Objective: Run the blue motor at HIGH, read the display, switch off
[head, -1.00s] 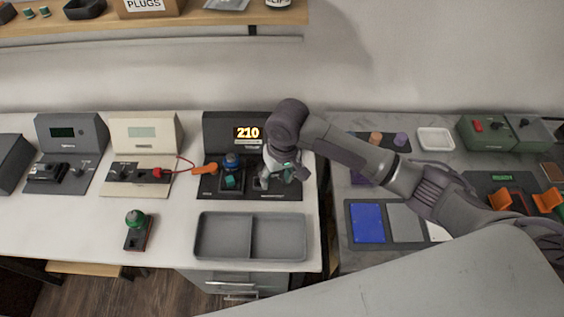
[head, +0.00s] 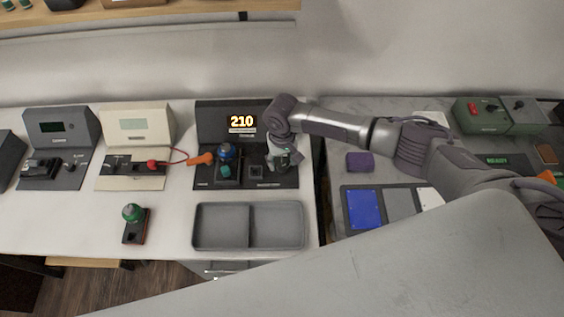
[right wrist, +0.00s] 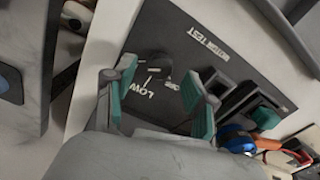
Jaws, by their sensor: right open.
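The blue motor (head: 226,152) sits in a cradle on the dark motor test station; in the right wrist view it (right wrist: 238,136) is at the lower right. The lit display (head: 242,121) reads 210 in yellow. My right gripper (head: 281,163) is over the right side of the station panel. In the right wrist view its open, teal-padded fingers (right wrist: 158,98) straddle the dark selector dial (right wrist: 150,68), with nothing visibly gripped. A LOW label shows by the dial; another label is partly hidden. The dial's setting is unclear. My left gripper is not in view.
An orange connector (head: 201,159) lies beside the motor. A grey two-part tray (head: 249,245) stands in front. A green-topped motor (head: 133,213) stands farther left. Other stations flank this one.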

